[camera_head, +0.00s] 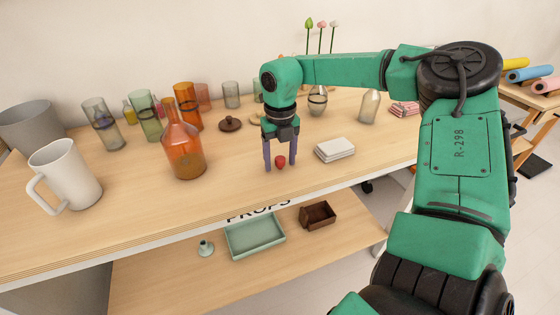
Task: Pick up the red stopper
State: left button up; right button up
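The red stopper (280,161) is a small round red piece on the wooden table top, near its front edge. My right gripper (280,160) points straight down over it, with its two dark fingers apart, one on each side of the stopper. The gripper is open. I cannot tell whether either finger touches the stopper. My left gripper is not in view.
An orange bottle (184,150) and a white pitcher (66,175) stand to the left on the table (230,188). Coloured glasses stand behind. A white stacked block (334,150) lies just right of the gripper. A green tray (254,238) sits on the lower shelf.

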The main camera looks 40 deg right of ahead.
grip_shut()
jog(key=shift+r, duration=0.2)
